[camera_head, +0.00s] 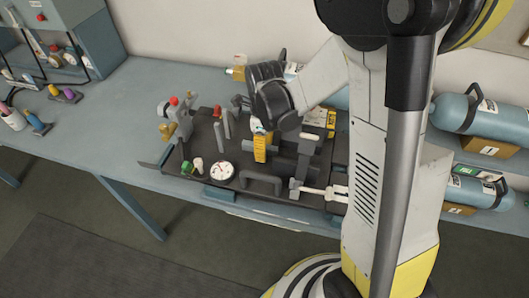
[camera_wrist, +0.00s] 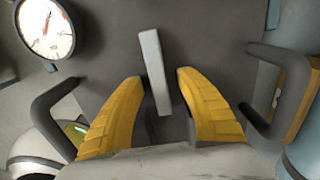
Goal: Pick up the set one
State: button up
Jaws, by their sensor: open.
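My gripper (camera_head: 261,150) is over the dark panel (camera_head: 262,205) on the blue bench. In the wrist view its two yellow fingers (camera_wrist: 158,78) are apart. A light grey upright bar (camera_wrist: 154,65) shows between the fingertips; I cannot tell whether they touch it. Blue cylinders lie at the right: an upper one (camera_head: 470,115) over an orange block with a white label (camera_head: 488,147), and a lower one (camera_head: 478,192) with a green tag (camera_head: 470,171). The label marks are too small to read surely, so I cannot tell which is set one.
The panel carries a white dial gauge (camera_head: 221,170), a dark handle (camera_head: 258,184) and several upright fittings. Dark handles also stand left (camera_wrist: 52,115) and right (camera_wrist: 290,95) of my fingers. Bare bench (camera_head: 120,110) lies left. My arm hides part of the bench.

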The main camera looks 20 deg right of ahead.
jog(key=shift+r, duration=0.1)
grip_shut()
